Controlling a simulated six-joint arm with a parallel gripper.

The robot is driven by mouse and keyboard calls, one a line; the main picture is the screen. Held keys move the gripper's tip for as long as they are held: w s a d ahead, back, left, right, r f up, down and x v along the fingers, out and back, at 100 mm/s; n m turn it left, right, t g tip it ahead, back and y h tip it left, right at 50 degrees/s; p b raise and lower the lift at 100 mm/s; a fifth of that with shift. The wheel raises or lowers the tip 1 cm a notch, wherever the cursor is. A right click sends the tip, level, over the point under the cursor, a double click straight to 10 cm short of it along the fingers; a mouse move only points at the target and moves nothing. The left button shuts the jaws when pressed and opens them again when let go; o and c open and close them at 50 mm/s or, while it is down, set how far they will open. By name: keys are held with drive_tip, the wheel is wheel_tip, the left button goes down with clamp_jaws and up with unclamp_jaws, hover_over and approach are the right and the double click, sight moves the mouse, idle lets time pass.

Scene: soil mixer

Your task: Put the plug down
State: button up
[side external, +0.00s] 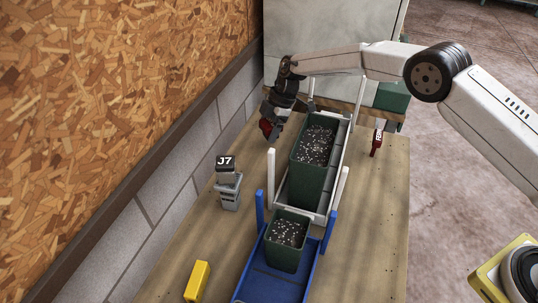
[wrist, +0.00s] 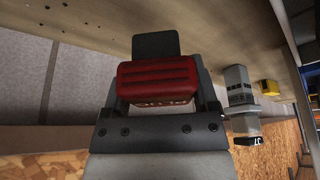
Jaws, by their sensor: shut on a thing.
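My gripper (side external: 274,116) is over the far left part of the bench, left of the tall green bin. It is shut on a red ribbed piece, which I take to be the plug (side external: 266,129). In the wrist view the red plug (wrist: 157,80) sits between the dark fingers, its ribbed face showing. The fingers partly hide it in both views. I cannot tell whether its lower end touches the bench top.
A grey holder (side external: 229,193) with a black J7 block (side external: 225,164) stands nearer on the left. Green bins of soil (side external: 308,180) (side external: 284,255) stand in white and blue frames. A yellow block (side external: 197,281) is in front; a red tag (side external: 376,143) stands right.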

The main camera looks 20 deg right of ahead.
drive_tip(key=shift+f, duration=1.8)
drive_tip(key=shift+f, duration=0.15)
drive_tip(key=o, duration=1.3)
drive_tip(key=v, duration=1.2)
